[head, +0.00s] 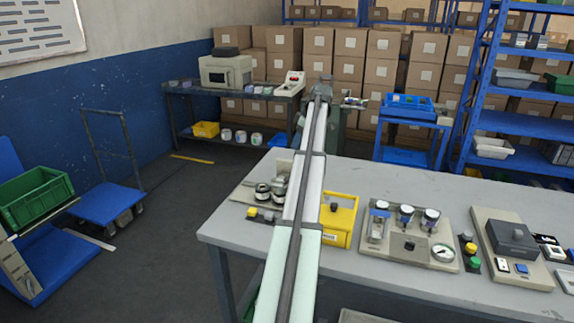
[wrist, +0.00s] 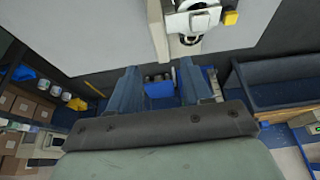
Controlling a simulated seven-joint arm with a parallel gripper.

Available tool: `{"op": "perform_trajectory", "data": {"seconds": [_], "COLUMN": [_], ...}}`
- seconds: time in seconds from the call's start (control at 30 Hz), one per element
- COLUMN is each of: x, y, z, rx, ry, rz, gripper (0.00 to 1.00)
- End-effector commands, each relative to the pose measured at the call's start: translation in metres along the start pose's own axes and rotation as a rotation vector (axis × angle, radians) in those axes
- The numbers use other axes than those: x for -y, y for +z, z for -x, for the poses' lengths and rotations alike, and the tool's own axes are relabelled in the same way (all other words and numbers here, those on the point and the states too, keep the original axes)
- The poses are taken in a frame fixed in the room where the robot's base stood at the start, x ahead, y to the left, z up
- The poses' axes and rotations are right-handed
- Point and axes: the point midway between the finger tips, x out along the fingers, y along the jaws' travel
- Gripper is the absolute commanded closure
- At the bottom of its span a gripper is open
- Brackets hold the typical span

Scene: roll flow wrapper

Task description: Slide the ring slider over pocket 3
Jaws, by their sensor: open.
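My gripper (wrist: 159,78) shows in the wrist view with two blue fingers spread apart. It is open, with nothing between the fingers. In the head view my arm stretches across the table's left part and hides some of it. I cannot make out a ring slider or numbered pockets for certain. A beige plate (head: 243,194) with round metal-topped parts (head: 263,191) lies partly behind my arm. In the wrist view a pale fixture (wrist: 190,20) with a dark ring-like part stands at the top, beyond and apart from the fingers.
Right of my arm on the grey table (head: 330,274) are a yellow bin (head: 340,222), a plate with several jar-like parts and a gauge (head: 443,253), and a box-topped panel (head: 511,238). The table's front strip is clear.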

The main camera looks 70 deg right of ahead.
Motion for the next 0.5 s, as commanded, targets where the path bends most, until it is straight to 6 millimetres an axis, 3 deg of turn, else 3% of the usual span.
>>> {"op": "perform_trajectory", "data": {"seconds": [0.5], "x": [0.001], "y": [0.000], "z": [-0.089], "rx": [0.001], "ry": [-0.002], "rz": [-0.003], "gripper": [0.51]}}
